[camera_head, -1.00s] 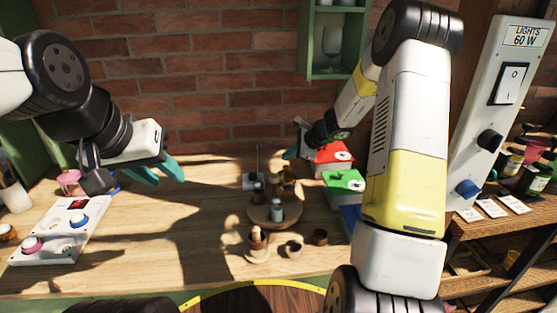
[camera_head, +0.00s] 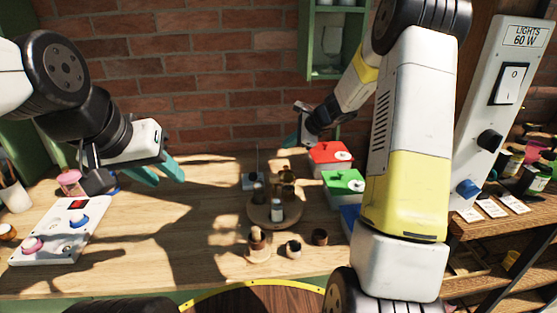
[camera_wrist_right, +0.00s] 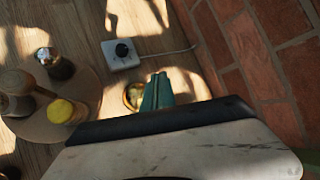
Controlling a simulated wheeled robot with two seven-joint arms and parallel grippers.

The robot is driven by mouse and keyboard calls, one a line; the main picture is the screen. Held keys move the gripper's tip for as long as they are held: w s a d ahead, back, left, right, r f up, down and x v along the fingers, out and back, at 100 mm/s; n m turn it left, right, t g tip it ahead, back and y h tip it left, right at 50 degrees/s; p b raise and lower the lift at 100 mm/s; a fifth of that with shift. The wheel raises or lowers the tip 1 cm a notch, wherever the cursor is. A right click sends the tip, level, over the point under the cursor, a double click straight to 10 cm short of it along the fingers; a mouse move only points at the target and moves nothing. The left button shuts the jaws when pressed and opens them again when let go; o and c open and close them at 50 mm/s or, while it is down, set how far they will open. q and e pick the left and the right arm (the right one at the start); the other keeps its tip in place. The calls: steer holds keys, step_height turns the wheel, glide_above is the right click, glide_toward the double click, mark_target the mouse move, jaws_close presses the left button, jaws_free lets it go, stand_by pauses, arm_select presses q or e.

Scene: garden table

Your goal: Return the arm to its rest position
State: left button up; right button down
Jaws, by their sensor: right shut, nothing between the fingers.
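My right gripper (camera_head: 291,141) is raised above the back of the table, in front of the brick wall, left of the red box. In the right wrist view its teal fingers (camera_wrist_right: 158,92) are together with nothing between them. A small brass-coloured round thing shows partly behind them, below on the table. My left gripper (camera_head: 160,172) hangs over the left part of the table, its teal fingers spaced apart and nothing seen between them.
A round wooden tray (camera_head: 256,217) with several small jars stands mid-table; a white knob box (camera_wrist_right: 120,54) is behind it. Red (camera_head: 328,155) and green (camera_head: 343,181) boxes stand to the right. A white button panel (camera_head: 58,232) lies at left. The brick wall (camera_head: 200,80) closes the back.

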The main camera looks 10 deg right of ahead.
steer(key=s+a+r+n+g, duration=0.1)
steer(key=s+a+r+n, duration=0.1)
steer(key=s+r+n, duration=0.45)
steer(key=s+a+r+n, duration=0.35)
steer(key=s+r, duration=0.45)
steer(key=s, duration=0.3)
steer(key=s+d+n+h, duration=0.2)
steer(key=s+n, duration=0.2)
steer(key=s, duration=0.5)
steer(key=s+d+r+n+h, duration=0.1)
steer(key=s+n, duration=0.4)
steer(key=s, duration=0.5)
steer(key=shift+s+d+h, duration=0.2)
steer(key=shift+d+h, duration=0.2)
steer(key=shift+d, duration=0.45)
